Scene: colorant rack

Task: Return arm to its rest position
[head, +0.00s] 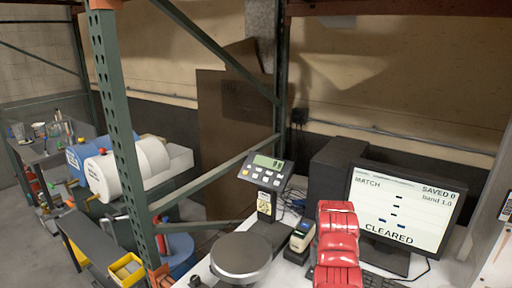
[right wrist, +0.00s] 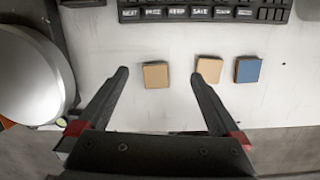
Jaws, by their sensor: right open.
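My right gripper (right wrist: 160,75) is open in the right wrist view, its two dark fingers spread over the white bench top. A tan block (right wrist: 156,76) shows between the fingertips, with nothing visibly gripped. A second tan block (right wrist: 209,68) lies by the right fingertip, which overlaps it in the picture. A blue block (right wrist: 247,70) lies to its right. In the head view my red arm reaches up from the bottom, in front of the monitor; its gripper is hidden there. My left gripper is not in view.
A keyboard (right wrist: 200,12) lies beyond the blocks. A scale with a round pan (head: 240,257) and display (head: 267,166) stands left of my arm. A monitor (head: 402,212) reading "CLEARED" stands right. A small label device (head: 301,237) sits between. A green rack post (head: 118,130) rises left.

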